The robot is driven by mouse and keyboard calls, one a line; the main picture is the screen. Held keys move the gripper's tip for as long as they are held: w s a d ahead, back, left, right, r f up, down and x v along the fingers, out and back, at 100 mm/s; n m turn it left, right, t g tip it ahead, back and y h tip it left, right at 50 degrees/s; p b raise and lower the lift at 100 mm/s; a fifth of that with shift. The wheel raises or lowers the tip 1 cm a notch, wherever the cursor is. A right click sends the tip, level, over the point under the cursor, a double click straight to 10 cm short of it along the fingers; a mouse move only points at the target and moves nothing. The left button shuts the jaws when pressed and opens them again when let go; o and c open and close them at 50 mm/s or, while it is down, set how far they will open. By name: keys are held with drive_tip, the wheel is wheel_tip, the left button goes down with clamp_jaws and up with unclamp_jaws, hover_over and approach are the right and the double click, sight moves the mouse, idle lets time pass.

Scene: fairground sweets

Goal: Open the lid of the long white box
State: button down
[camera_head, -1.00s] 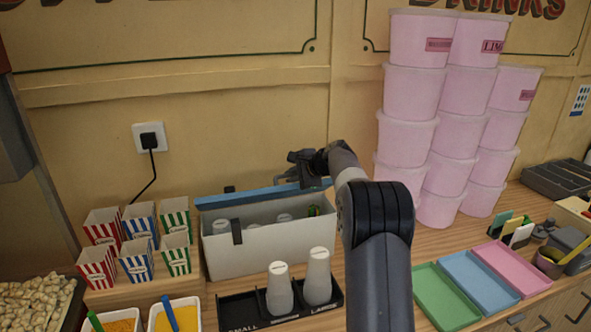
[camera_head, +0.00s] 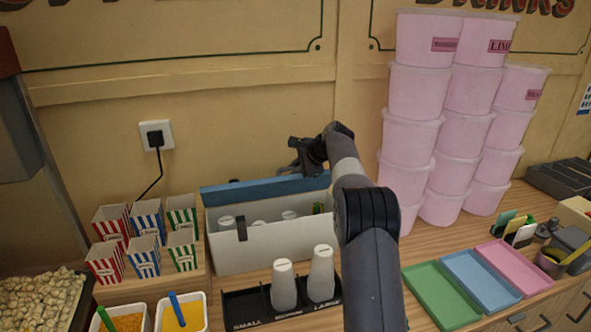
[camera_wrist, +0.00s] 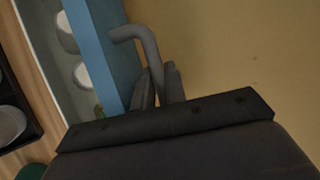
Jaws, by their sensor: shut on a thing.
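The long white box (camera_head: 275,248) stands on the counter against the wall. Its blue lid (camera_head: 255,190) is raised and stands up along the box's back edge, so the inside shows. The lid is also in the wrist view (camera_wrist: 103,40). My gripper (camera_head: 300,160) is at the lid's upper edge, toward the right. In the wrist view my gripper (camera_wrist: 157,88) is shut on a grey bent handle (camera_wrist: 140,42) beside the lid. Several white-topped things (camera_head: 289,215) stand inside the box. My arm hides the box's right end.
A black tray (camera_head: 243,308) with grey bottles (camera_head: 321,272) stands in front of the box. Striped cartons (camera_head: 147,250) stand at the left. Tall stacks of pink tubs (camera_head: 415,95) rise close to the right of my arm. The wall is just behind the lid.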

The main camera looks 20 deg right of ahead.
drive_tip(key=c, duration=1.7)
unclamp_jaws()
drive_tip(key=b+v, duration=0.2)
drive_tip(key=v, duration=0.9)
drive_tip(key=shift+w, duration=0.1)
drive_tip(key=p+x, duration=0.2)
drive_tip(key=x, duration=0.8)
drive_tip(key=shift+w+a+f, duration=0.15)
drive_tip(key=shift+a+f, duration=0.1)
drive_tip(key=shift+f, duration=0.05)
